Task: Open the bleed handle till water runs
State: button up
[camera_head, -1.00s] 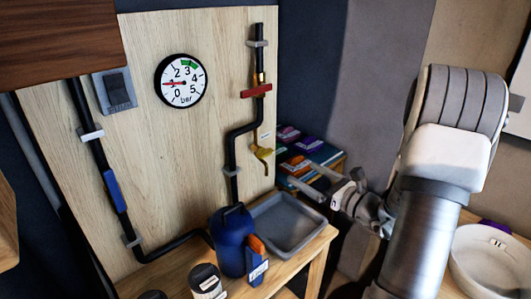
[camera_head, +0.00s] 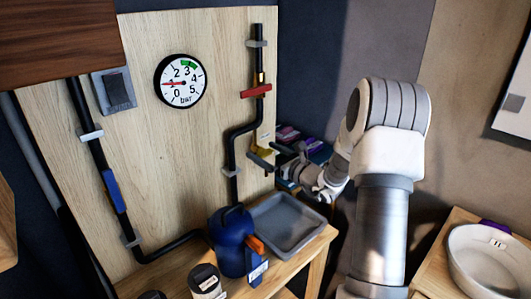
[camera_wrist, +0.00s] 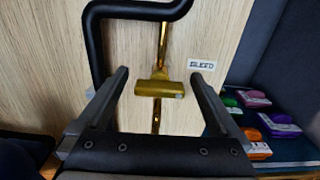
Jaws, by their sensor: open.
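The brass bleed valve (camera_head: 264,147) hangs on a short branch at the right edge of the wooden panel. In the wrist view its brass handle (camera_wrist: 160,89) lies crosswise on a vertical brass stem, beside a "BLEED" label (camera_wrist: 202,65). My gripper (camera_wrist: 159,76) is open, with one finger on each side of the handle and visible gaps between. In the head view my gripper (camera_head: 267,160) is at the valve and partly covers it. The grey tray (camera_head: 279,220) below the valve looks empty.
The gauge (camera_head: 181,81) reads near 1 bar. A red handle (camera_head: 256,91) sits crosswise on the black pipe above; a blue handle (camera_head: 112,190) lies along the left pipe. A blue canister (camera_head: 231,228) stands left of the tray. Coloured packs (camera_wrist: 279,128) are right of the valve.

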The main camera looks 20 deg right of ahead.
jog(key=c, duration=1.4)
jog(key=shift+f+n+b, duration=0.1)
jog(key=shift+n+b, duration=0.2)
jog(key=shift+b, duration=0.3)
jog(key=shift+f+n+b, duration=0.15)
jog(key=shift+n+b, duration=0.35)
jog(key=shift+b, duration=0.4)
jog(key=n+b, duration=0.3)
jog(key=b, duration=0.3)
jog(key=shift+a+f, duration=0.1)
jog(key=shift+f, duration=0.05)
jog(key=n+b, duration=0.3)
jog(key=b, duration=0.2)
jog(key=shift+n, duration=0.3)
jog(key=n+b, duration=0.2)
jog(key=b, duration=0.1)
jog(key=shift+r+b, duration=0.2)
jog(key=shift+b, duration=0.15)
jog(key=shift+r, duration=0.1)
